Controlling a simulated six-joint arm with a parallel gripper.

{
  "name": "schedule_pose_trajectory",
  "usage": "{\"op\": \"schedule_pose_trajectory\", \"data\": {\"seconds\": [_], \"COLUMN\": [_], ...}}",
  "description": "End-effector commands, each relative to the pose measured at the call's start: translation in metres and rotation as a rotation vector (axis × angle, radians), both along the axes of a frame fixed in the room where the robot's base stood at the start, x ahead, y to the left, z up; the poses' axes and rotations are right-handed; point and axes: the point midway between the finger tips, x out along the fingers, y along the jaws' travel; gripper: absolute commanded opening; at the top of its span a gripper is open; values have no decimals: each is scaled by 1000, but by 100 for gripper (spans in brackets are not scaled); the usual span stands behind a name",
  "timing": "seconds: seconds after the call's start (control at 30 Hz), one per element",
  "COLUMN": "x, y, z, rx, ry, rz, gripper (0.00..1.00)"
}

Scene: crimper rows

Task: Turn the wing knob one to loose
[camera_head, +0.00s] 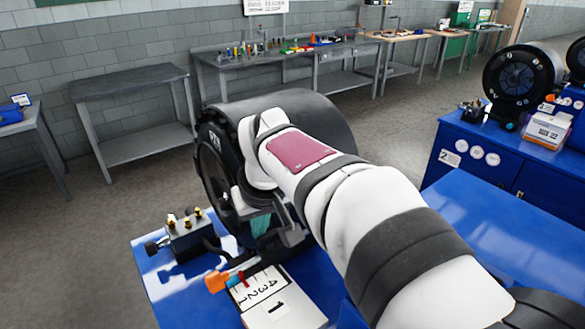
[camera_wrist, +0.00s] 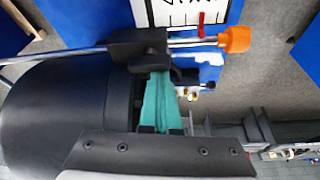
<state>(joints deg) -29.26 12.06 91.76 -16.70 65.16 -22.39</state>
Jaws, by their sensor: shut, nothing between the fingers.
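My gripper (camera_wrist: 160,85) has teal fingers, which are shut and empty. In the wrist view, their tips are close to a black block (camera_wrist: 138,46) through which a metal rod passes. A dark lobed piece (camera_wrist: 186,76) under this block may be the wing knob; the fingers partly cover it, and I cannot tell whether they touch it or how it is turned. The rod ends in an orange knob (camera_wrist: 235,39), also visible in the head view (camera_head: 216,281). In the head view, my gripper (camera_head: 260,226) points down beside the black round machine (camera_head: 300,115), and the wing knob is hidden.
A card (camera_head: 268,290) with a scale and the number 1 lies by the rod, under a red pointer (camera_head: 245,279). A small block with brass fittings (camera_head: 188,235) stands at the left of the blue bench (camera_head: 155,270). A second station (camera_head: 520,85) stands at right.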

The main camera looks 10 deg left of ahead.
Motion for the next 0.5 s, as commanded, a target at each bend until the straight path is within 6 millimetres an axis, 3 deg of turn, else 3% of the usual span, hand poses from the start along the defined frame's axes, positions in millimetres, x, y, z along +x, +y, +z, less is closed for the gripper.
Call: {"op": "schedule_pose_trajectory", "data": {"seconds": [0.03,0.3,0.37,0.5], "x": [-10,-22,-22,-24], "y": [-3,0,-2,-9], "z": [-2,1,9,44], "rx": [-5,-3,-2,0], "ry": [30,28,22,-1], "rz": [-13,-15,-14,-6], "gripper": [0,0,0,0]}}
